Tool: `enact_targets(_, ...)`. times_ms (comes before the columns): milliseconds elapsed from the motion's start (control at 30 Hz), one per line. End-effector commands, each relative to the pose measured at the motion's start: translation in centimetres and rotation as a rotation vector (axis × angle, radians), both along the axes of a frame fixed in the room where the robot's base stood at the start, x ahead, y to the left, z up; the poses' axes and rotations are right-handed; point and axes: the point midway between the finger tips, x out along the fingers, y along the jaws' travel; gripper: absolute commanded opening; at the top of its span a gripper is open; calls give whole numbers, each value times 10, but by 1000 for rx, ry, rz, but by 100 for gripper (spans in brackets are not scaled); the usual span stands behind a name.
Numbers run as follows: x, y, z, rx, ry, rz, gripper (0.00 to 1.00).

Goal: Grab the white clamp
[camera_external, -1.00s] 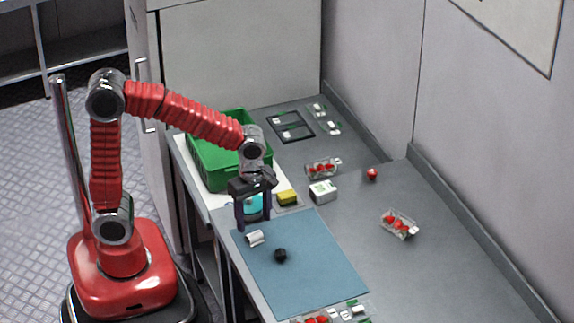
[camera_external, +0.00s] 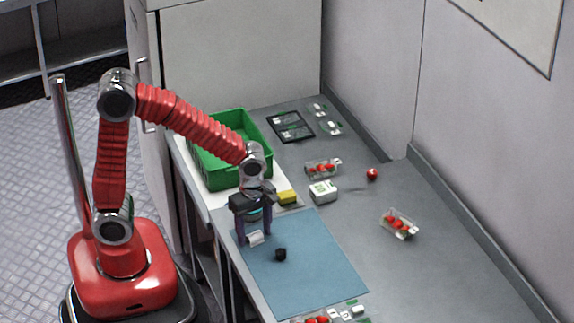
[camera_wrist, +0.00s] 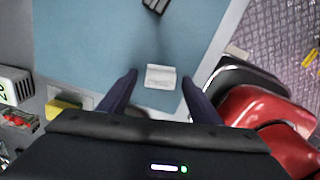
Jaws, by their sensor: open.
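The white clamp (camera_external: 255,238) is a small white piece lying on the blue mat (camera_external: 310,265), near the mat's left edge. In the wrist view the white clamp (camera_wrist: 160,77) lies between my two dark fingers, a little beyond their tips. My gripper (camera_external: 254,238) is open and points down over the clamp, with its fingers on either side. My gripper (camera_wrist: 160,88) also shows open in the wrist view. No finger visibly touches the clamp.
A small black part (camera_external: 281,255) lies on the mat right of the clamp. A yellow sponge-like block (camera_external: 287,198), a white box (camera_external: 323,191) and a green crate (camera_external: 262,168) stand behind. Clear punnets of red berries (camera_external: 399,223) lie to the right. The mat's right part is free.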

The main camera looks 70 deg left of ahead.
Motion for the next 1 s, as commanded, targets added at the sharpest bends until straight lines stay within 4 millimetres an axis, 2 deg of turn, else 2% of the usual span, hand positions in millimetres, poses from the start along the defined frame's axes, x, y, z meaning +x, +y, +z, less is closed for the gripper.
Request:
enact_targets(233,0,0,0,0,0,0,56)
enact_targets(833,0,0,0,0,0,0,14)
enact_targets(1000,0,0,0,0,0,0,14)
